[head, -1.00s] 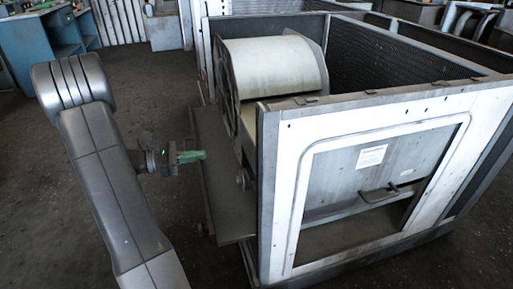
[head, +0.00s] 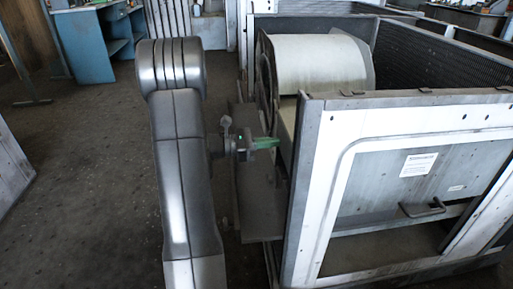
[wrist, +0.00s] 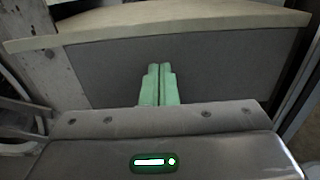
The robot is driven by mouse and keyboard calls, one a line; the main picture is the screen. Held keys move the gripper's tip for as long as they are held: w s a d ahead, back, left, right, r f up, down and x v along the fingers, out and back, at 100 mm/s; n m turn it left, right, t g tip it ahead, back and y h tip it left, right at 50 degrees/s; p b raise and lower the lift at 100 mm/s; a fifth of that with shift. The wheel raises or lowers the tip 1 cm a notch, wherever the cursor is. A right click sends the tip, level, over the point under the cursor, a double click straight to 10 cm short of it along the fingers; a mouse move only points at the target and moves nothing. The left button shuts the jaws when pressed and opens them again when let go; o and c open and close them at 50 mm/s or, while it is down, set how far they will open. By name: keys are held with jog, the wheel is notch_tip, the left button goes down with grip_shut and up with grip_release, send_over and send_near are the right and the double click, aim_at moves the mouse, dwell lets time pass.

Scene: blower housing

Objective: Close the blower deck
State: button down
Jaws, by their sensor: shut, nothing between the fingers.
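The blower housing (head: 318,165) is an open-topped metal cabinet with white front framing at the right of the head view. A pale curved blower drum (head: 318,62) sits in it near the left side. A dark flat plate (head: 262,213), which looks like the blower deck, juts out from the housing's left side. My gripper (head: 266,143) is shut and empty, its green fingers pointing right, above the plate in the picture. In the wrist view the fingers (wrist: 159,84) are together before a grey panel (wrist: 215,72) with a cream upper edge. I cannot tell whether they touch it.
A paper label (head: 418,164) and a handle (head: 422,209) are on the housing's front panel. A blue workbench (head: 95,38) stands at the back left. The dark floor (head: 90,190) left of my arm is mostly clear, with a grey panel edge (head: 12,170) at the far left.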

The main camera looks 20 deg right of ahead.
jog(key=shift+s+d, duration=0.1)
jog(key=shift+d, duration=0.45)
jog(key=shift+d, duration=0.1)
jog(key=shift+s+d+r, duration=0.1)
jog(key=shift+d, duration=0.1)
jog(key=p+x, duration=0.3)
jog(key=x, duration=1.1)
jog(key=shift+s+d, duration=0.2)
jog(key=shift+d, duration=0.25)
